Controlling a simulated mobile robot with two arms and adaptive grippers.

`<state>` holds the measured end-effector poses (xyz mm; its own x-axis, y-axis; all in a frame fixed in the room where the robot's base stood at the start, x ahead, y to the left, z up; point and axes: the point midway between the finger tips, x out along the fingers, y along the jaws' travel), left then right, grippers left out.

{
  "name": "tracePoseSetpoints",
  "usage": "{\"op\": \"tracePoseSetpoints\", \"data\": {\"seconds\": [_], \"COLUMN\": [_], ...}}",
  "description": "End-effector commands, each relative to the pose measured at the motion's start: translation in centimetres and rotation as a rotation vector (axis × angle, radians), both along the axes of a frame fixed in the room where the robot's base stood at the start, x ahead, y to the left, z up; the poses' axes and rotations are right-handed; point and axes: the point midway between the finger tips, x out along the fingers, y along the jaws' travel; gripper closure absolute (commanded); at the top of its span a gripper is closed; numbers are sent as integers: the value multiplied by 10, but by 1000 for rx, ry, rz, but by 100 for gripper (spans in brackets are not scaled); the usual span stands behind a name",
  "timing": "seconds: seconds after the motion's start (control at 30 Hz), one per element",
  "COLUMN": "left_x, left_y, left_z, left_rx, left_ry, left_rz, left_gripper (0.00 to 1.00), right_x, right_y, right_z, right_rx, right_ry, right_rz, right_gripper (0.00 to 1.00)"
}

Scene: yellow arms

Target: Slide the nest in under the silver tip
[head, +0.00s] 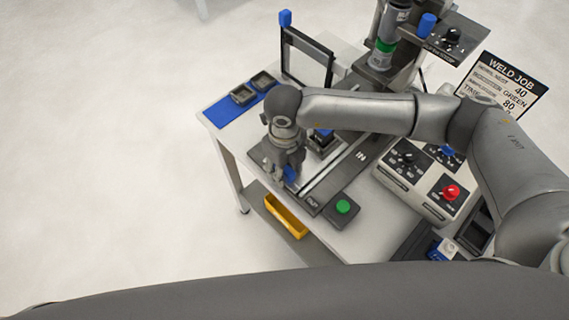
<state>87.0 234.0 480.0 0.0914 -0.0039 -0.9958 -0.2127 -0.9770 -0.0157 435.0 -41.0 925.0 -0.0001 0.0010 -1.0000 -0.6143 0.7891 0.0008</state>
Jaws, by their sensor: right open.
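The nest (322,144) looks like a dark block with a bit of blue on top, on a slide plate; my right arm partly hides it. A rail marked "IN" (346,170) runs beside it toward the press. The silver tip (379,61) is at the lower end of the green-banded cylinder, up and right of the nest. My right gripper (289,173) points down over the near end of the slide. A small blue piece (291,173) shows at its fingers; I cannot tell whether they touch it. My left gripper is not in view.
A green button (343,207) is at the table's front. A control box with a red button (451,193) and dials stands right. Two dark trays lie on a blue mat (222,112). A black frame (306,57) stands behind. A yellow bin (286,215) is below.

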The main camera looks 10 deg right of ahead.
Motion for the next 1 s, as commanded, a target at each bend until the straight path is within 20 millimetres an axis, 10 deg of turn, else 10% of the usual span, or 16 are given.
{"op": "tracePoseSetpoints", "data": {"seconds": [0.27, 0.6, 1.0], "left_x": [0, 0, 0], "left_y": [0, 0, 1], "left_z": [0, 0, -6], "left_rx": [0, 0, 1], "left_ry": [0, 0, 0], "left_rz": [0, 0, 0], "left_gripper": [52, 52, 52], "right_x": [0, 0, 5], "right_y": [0, 0, -7], "right_z": [-1, -1, -3], "right_rx": [1, 1, -1], "right_ry": [1, 1, 0], "right_rz": [1, 1, -1], "right_gripper": [58, 100, 100]}}
